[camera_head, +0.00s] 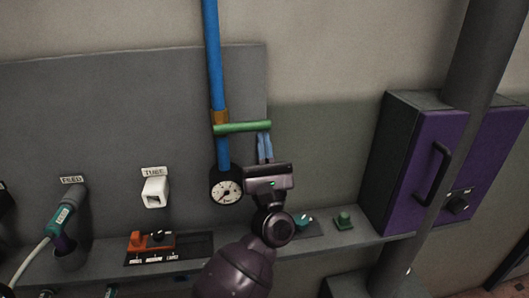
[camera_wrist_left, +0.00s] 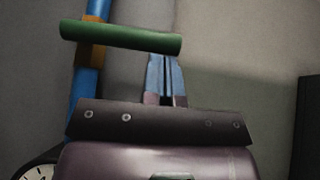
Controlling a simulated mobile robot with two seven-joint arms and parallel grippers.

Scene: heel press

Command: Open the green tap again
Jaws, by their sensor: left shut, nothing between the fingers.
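The green tap handle (camera_head: 242,127) lies nearly level across the blue pipe (camera_head: 213,60), just at its brass-coloured valve body (camera_head: 220,117). It also shows in the left wrist view (camera_wrist_left: 121,37), sticking out to the right of the pipe. My left gripper (camera_head: 265,136) is shut and empty, fingers pointing up. Its blue fingertips are at the right end of the handle, in the left wrist view (camera_wrist_left: 164,58) just below it. I cannot tell whether they touch it. My right gripper is not in view.
A round gauge (camera_head: 227,190) hangs at the pipe's lower end, left of my left gripper. A purple-doored cabinet (camera_head: 424,165) stands at the right. A ledge (camera_head: 335,238) below carries a green button (camera_head: 343,219) and an orange switch block (camera_head: 139,241).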

